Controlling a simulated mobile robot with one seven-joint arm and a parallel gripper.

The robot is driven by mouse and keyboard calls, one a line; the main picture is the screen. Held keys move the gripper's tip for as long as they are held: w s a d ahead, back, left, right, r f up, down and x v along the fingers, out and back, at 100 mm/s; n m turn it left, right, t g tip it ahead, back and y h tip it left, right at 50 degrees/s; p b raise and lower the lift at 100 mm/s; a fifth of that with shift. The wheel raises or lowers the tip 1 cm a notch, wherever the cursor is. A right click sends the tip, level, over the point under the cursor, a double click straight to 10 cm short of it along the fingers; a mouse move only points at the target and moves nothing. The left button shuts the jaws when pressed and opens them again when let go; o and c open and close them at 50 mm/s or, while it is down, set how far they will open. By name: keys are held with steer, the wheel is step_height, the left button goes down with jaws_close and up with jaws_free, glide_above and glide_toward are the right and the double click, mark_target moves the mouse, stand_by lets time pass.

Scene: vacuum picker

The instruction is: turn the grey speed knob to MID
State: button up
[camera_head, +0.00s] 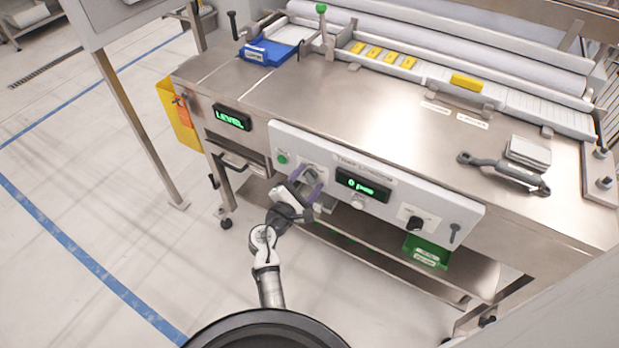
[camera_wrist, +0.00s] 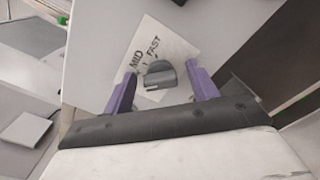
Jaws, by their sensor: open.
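The grey speed knob (camera_wrist: 161,76) sits on a white label plate (camera_wrist: 172,38) in the wrist view. The words MID and FAST are readable above it; the rest of the scale is hidden. Which mark the knob points at, I cannot tell. The purple fingers of my gripper (camera_wrist: 161,71) stand on either side of the knob, with gaps showing, so it is open around the knob and not closed on it. In the head view my gripper (camera_head: 307,187) is at the left part of the grey control panel (camera_head: 455,206), and largely hides the knob.
The panel also carries a green button (camera_head: 282,159), a display (camera_head: 362,186) reading "0 pcs", a small knob (camera_head: 358,203) and a black knob (camera_head: 415,223). A LEVEL display (camera_head: 232,117) is to the left. A green bin (camera_head: 427,251) hangs below. The floor in front is clear.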

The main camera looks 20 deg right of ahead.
steer(key=c, duration=1)
steer(key=shift+f+m+b, duration=0.1)
steer(key=shift+m+b, duration=0.2)
steer(key=shift+b, duration=0.1)
steer(key=shift+f+m+b, duration=0.1)
steer(key=shift+m+b, duration=0.5)
steer(key=shift+b, duration=0.1)
steer(key=m+b, duration=0.3)
steer(key=b, duration=0.1)
steer(key=shift+s+f+m, duration=0.1)
steer(key=shift+f+m, duration=0.05)
steer(key=shift+m, duration=0.25)
steer(key=shift+m+b, duration=1.45)
steer(key=shift+m, duration=0.05)
steer(key=shift+r, duration=0.2)
